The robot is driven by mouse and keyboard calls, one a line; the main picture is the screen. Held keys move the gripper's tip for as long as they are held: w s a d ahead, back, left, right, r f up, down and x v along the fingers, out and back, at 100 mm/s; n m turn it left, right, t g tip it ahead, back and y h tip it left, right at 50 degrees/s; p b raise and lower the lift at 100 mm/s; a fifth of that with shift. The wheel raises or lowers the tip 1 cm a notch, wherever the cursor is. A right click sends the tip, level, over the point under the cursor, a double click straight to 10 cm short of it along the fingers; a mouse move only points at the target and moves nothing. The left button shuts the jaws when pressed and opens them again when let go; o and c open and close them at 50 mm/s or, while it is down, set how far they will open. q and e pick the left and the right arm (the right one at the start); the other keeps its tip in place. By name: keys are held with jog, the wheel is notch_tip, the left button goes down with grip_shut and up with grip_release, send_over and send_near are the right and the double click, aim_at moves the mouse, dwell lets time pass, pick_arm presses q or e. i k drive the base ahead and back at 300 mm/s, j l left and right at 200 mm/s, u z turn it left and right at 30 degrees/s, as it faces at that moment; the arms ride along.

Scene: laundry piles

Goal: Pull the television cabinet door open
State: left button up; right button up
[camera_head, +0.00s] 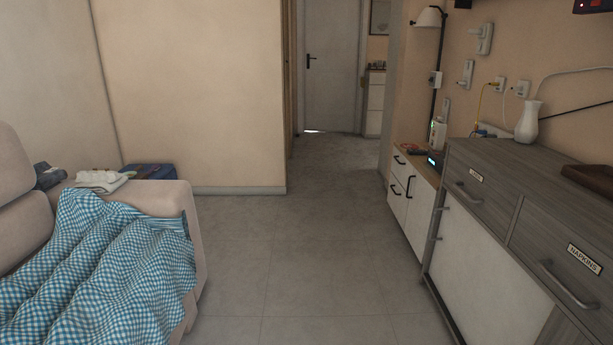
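Two cabinets stand along the right wall, and I cannot tell for sure which is the television cabinet. The farther one is a low white cabinet (419,212) with a wooden top and black handles; its fronts look shut. The nearer one is a taller grey wood cabinet (497,215) with labelled drawers, one reading "NAPKINS", and a white door panel (480,272) below them. Its drawers look shut, and its lower right part runs out of the picture. Neither of my grippers is in view.
A beige sofa (190,203) with a blue checked cloth (100,265) stands at the left. The tiled floor (310,255) between sofa and cabinets is clear. A white vase (528,124) stands on the grey cabinet. A closed grey door (332,70) is at the back.

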aim_at(423, 197)
jog(key=i+j, duration=0.1)
jog(key=i, duration=2.25)
